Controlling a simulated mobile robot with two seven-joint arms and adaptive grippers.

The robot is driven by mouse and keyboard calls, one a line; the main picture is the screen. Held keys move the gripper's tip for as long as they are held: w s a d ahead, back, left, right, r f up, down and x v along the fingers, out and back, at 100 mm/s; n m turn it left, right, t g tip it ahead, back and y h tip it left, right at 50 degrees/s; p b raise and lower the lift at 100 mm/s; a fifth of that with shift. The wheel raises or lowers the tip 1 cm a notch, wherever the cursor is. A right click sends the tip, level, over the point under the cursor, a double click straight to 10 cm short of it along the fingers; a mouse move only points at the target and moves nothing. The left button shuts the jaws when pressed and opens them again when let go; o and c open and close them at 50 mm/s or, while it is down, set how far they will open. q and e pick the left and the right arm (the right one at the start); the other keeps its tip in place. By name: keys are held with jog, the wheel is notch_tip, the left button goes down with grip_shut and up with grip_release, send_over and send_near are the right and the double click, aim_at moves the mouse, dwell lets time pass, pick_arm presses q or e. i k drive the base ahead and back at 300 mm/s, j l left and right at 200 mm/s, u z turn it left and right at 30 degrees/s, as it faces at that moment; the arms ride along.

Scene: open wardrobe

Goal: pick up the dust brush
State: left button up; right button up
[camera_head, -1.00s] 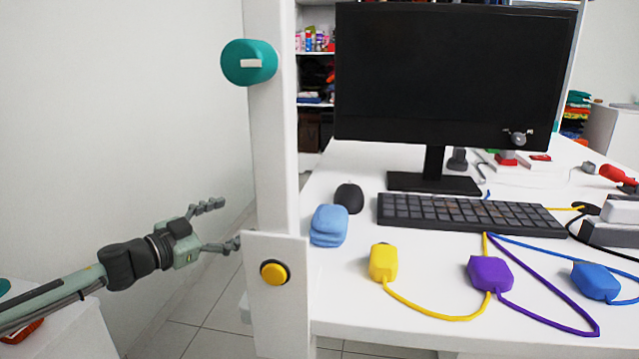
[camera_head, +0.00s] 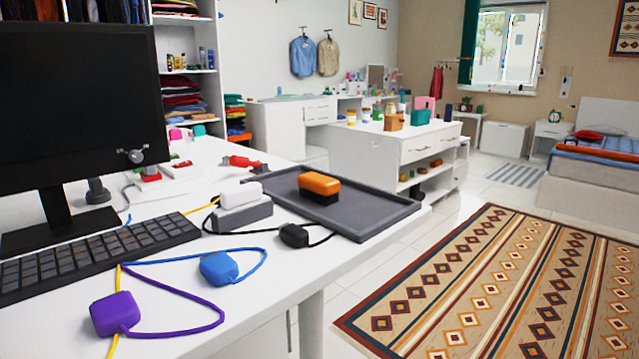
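An orange block with a black underside (camera_head: 319,184), which may be the dust brush, lies on a dark grey tray (camera_head: 375,226) at the right end of the white desk. I cannot make out bristles on it. No gripper is near it. Neither of my grippers shows in the head view now.
Left of the tray are a white-and-grey block (camera_head: 240,205), a black plug (camera_head: 294,235), a blue mouse-like piece (camera_head: 219,267), a purple one (camera_head: 115,313), a keyboard (camera_head: 95,245) and a monitor (camera_head: 80,120). Floor with a patterned rug (camera_head: 500,290) lies right of the desk.

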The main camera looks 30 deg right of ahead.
aim_at(313, 186)
jog(key=i+l, duration=0.1)
jog(key=l, duration=0.25)
jog(key=i+l, duration=0.15)
jog(key=l, duration=0.25)
jog(key=i+l, duration=0.1)
jog(key=l, duration=0.25)
jog(key=i+l+u, duration=0.1)
jog(key=l+u, duration=0.15)
jog(key=l, duration=0.2)
jog(key=i+l+u, duration=0.2)
jog(key=l, duration=0.3)
jog(key=k, duration=0.1)
